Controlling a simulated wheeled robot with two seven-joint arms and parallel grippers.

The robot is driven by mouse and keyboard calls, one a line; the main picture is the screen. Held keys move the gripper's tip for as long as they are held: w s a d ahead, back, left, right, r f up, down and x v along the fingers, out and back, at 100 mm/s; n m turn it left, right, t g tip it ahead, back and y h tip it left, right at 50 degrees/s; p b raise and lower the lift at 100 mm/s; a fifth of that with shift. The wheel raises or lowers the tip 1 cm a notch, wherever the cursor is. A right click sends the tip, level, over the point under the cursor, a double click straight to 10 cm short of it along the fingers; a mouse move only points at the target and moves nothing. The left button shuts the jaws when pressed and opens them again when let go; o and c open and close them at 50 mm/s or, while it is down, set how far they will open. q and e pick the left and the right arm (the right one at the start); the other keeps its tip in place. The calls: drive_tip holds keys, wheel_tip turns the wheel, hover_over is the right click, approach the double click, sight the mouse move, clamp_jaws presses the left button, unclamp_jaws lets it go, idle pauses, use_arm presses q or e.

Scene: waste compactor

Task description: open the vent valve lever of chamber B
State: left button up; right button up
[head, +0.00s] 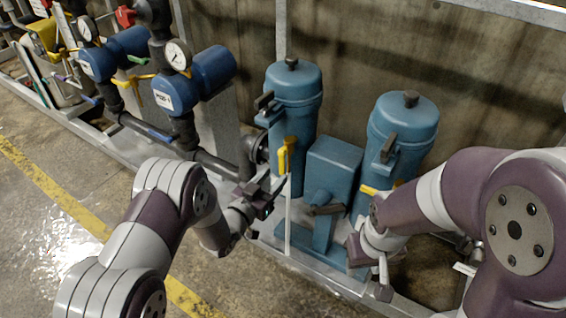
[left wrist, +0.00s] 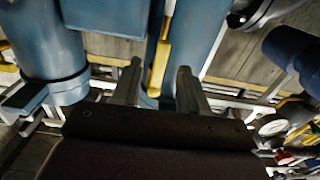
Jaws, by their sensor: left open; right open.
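Two blue capped chambers stand side by side in the head view, a left one (head: 294,88) and a right one (head: 403,122). I cannot read which is B. The left chamber has a yellow lever (head: 286,155) that hangs upright on its front. A smaller yellow lever (head: 369,190) shows at the right chamber, partly hidden by my right arm. My left gripper (head: 275,193) is open just in front of the left chamber, below its lever. In the left wrist view that lever (left wrist: 160,65) appears between the open fingertips (left wrist: 160,78), with no contact visible. My right gripper (head: 383,285) is open and empty, low before the right chamber.
A blue box-shaped unit (head: 333,168) with a dark handle stands between the chambers. Dark pipework with gauges (head: 178,55) and blue valve bodies (head: 210,72) runs along the left. A concrete wall is close behind. The floor at the front left is clear.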

use_arm(q)
drive_tip(key=v, duration=0.5)
drive_tip(key=shift+s+a+p, duration=0.2)
drive_tip(key=shift+s+p, duration=0.15)
drive_tip(key=shift+p, duration=0.05)
drive_tip(key=shift+f, duration=0.1)
